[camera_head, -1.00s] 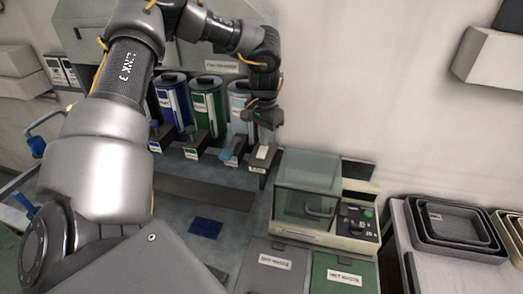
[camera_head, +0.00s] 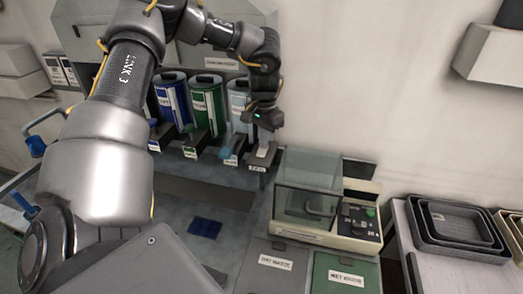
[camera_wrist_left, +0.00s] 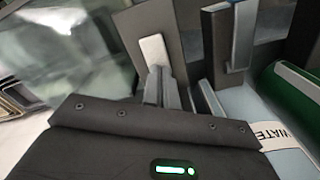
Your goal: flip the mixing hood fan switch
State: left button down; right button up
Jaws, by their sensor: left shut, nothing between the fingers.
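The fan switch (camera_head: 262,152) is a pale rocker on a small dark box with a label on its front, right of the coloured canisters. In the left wrist view the pale rocker (camera_wrist_left: 153,50) stands out on a dark plate. My left gripper (camera_head: 264,141) is shut and empty, pointing down right at the switch. In the wrist view its closed fingertips (camera_wrist_left: 159,76) overlap the lower end of the rocker. I cannot tell whether they touch it. My right gripper is not in view.
Blue, green and pale canisters (camera_head: 207,97) stand under the hood, left of the switch. A clear-lidded machine (camera_head: 348,238) stands close on the right. Dark nested trays (camera_head: 455,222) lie farther right. A blue pad (camera_head: 205,228) lies on the bench.

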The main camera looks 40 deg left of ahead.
pick_arm(q)
jog(key=shift+f, duration=0.25)
jog(key=shift+r, duration=0.1)
jog(key=shift+r+p, duration=0.7)
jog(key=shift+r, duration=2.75)
jog(key=shift+s, duration=0.1)
